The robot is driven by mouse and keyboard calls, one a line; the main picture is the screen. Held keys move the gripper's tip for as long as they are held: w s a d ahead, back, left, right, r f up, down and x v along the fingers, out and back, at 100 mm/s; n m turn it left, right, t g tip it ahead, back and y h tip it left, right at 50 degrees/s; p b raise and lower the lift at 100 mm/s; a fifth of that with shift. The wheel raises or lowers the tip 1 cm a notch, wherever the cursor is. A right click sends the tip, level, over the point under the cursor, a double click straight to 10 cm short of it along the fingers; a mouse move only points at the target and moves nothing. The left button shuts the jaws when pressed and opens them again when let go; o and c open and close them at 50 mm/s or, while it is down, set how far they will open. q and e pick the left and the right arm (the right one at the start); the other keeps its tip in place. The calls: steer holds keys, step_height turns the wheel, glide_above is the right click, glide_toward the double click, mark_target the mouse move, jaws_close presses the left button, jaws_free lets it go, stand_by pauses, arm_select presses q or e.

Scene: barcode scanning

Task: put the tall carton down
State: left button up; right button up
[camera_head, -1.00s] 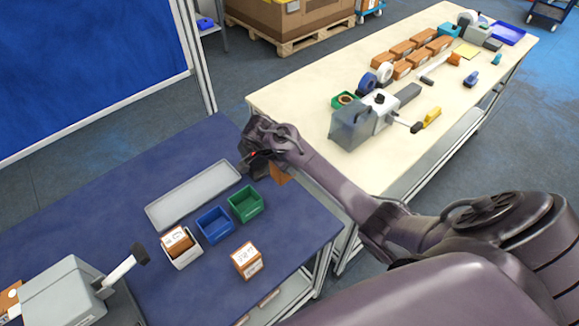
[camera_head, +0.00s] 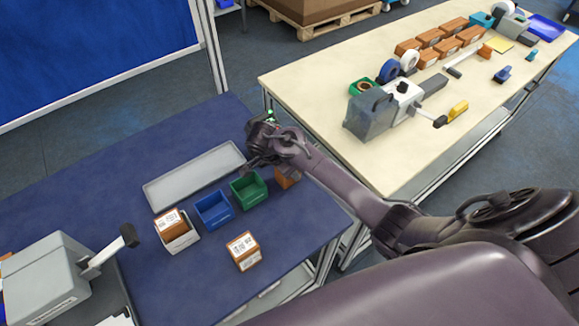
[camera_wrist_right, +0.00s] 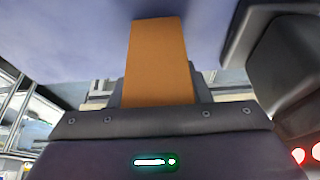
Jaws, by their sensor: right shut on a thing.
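The tall carton (camera_wrist_right: 160,65) is plain orange-brown in the right wrist view, held in my right gripper. Its far end reaches towards the dark blue tabletop (camera_wrist_right: 75,25); I cannot tell whether they touch. In the head view a small part of the carton (camera_head: 287,178) shows below my right arm, right of the green bin. My right gripper (camera_head: 268,150) is over the blue table (camera_head: 100,175) near its right edge, shut on the carton; its fingertips are mostly hidden. My left gripper is not in view.
A grey tray (camera_head: 195,176), blue bin (camera_head: 213,210) and green bin (camera_head: 248,190) stand left of the carton. A white bin (camera_head: 182,243) holds a labelled carton (camera_head: 170,222). Another labelled carton (camera_head: 243,250) stands in front. A grey machine (camera_head: 50,280) is at left.

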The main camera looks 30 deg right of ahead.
steer(key=shift+f, duration=0.2)
steer(key=o, duration=1.2)
steer(key=shift+w+d+f, duration=0.1)
steer(key=shift+d, duration=0.1)
steer(key=shift+o, duration=0.2)
steer(key=shift+a+r, duration=0.2)
steer(key=shift+r, duration=0.25)
steer(key=b+v, duration=0.2)
steer(key=v, duration=0.6)
steer(key=shift+r+b, duration=0.15)
steer(key=shift+b, duration=0.2)
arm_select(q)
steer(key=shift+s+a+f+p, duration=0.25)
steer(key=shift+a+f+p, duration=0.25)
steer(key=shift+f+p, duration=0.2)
arm_select(e)
steer(key=v, duration=0.3)
steer(key=shift+r, duration=0.25)
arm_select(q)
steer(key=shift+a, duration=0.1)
